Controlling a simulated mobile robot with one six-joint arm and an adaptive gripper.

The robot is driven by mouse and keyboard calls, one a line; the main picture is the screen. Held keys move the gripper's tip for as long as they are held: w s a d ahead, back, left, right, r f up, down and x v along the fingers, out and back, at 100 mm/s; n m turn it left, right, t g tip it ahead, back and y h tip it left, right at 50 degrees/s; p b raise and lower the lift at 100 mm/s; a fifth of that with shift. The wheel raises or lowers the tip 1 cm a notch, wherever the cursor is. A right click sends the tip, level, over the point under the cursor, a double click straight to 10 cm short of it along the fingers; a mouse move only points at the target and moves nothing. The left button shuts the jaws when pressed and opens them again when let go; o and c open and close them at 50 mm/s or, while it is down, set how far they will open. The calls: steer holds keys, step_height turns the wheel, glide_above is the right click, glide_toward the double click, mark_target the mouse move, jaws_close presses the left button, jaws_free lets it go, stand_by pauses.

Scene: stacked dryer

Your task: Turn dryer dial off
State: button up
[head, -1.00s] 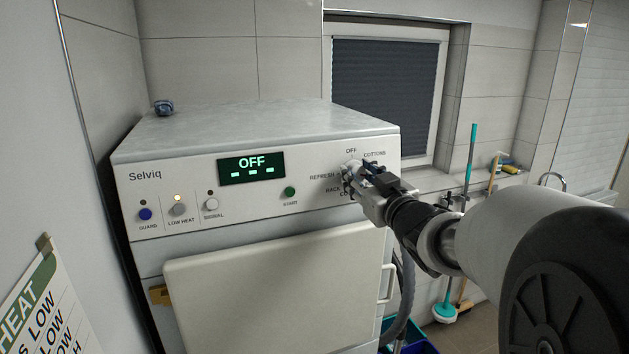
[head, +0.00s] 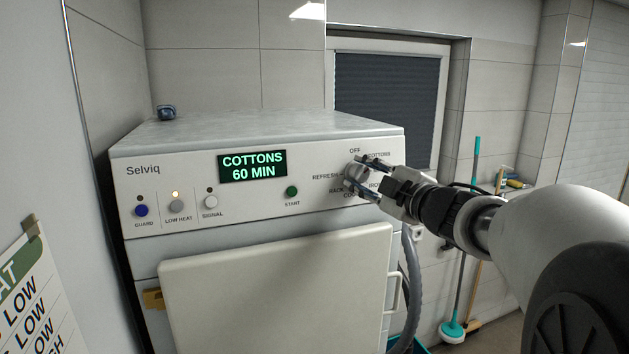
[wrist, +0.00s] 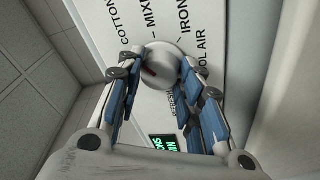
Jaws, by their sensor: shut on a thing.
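The dryer (head: 270,225) is a white machine whose upper front panel holds the dial (head: 354,172), a round pale knob at the right end. Labels around it include OFF at the top and COTTONS at upper right. The display (head: 252,166) reads COTTONS 60 MIN. My gripper (head: 359,177) reaches in from the right, its fingers on either side of the dial and shut on it. In the wrist view the dial (wrist: 160,62) shows a short red mark and sits between the blue-padded fingertips, which partly hide its rim.
The panel also has a green START button (head: 292,191) and three buttons at left, with a lit lamp above LOW HEAT (head: 177,205). A small blue object (head: 166,113) lies on top. A hose (head: 412,275) hangs at the dryer's right side.

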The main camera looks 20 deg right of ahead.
steer(key=n+g, duration=0.1)
steer(key=n, duration=0.5)
steer(key=shift+y+b, duration=0.35)
steer(key=shift+y, duration=0.05)
steer(key=n+g, duration=0.1)
steer(key=n, duration=0.4)
steer(key=shift+d, duration=0.1)
steer(key=shift+n, duration=0.4)
steer(key=o, duration=1.1)
steer(key=shift+c, duration=0.2)
steer(key=shift+r, duration=0.1)
steer(key=v, duration=1.2)
